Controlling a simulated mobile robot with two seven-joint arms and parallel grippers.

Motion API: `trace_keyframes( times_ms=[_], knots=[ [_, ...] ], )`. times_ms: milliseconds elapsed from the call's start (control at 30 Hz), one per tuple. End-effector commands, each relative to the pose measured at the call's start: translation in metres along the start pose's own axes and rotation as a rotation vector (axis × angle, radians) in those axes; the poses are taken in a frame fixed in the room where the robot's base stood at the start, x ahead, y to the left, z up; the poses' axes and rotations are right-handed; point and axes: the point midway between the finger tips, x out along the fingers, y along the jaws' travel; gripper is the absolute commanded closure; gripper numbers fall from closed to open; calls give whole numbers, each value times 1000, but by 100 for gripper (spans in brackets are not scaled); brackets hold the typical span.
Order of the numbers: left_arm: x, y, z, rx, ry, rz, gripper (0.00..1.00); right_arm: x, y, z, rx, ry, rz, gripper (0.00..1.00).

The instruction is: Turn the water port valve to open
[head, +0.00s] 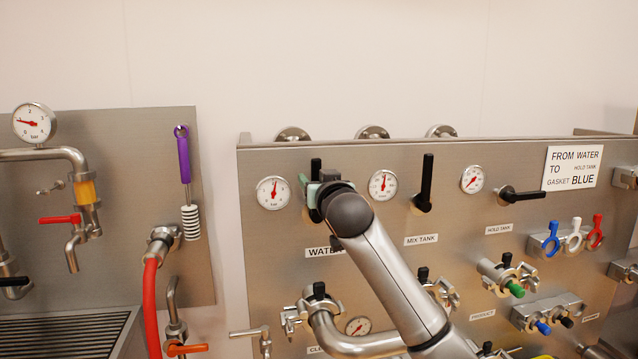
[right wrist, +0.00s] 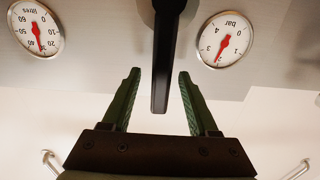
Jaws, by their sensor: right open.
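The water port valve has a black lever handle (head: 316,168) on the steel panel, above the partly hidden "WATER" label (head: 319,252). The handle points up; my right gripper and wrist cover its lower part in the head view. In the right wrist view, which is upside down, the handle (right wrist: 165,60) hangs with its free end between the two green fingers. My right gripper (right wrist: 160,74) is open around that end, with a gap visible on both sides. It also shows in the head view (head: 316,194). My left gripper is not in view.
Gauges flank the valve: a bar gauge (head: 273,193) and a litres gauge (head: 383,184). The mix tank handle (head: 426,182) stands upright to the right; the hold tank handle (head: 520,194) lies horizontal. Pipe fittings (head: 320,300) sit below. The wall above the panel is bare.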

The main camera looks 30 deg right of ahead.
Motion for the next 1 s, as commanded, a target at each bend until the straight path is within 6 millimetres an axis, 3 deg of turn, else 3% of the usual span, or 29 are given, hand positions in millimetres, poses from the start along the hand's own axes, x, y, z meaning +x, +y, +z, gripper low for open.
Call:
trace_keyframes(
  times_ms=[500,1000],
  knots=[
    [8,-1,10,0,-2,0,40,-83,0,1,0,1,-1,40],
    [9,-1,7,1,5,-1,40,-87,0,0,1,0,0,40]
  ],
)
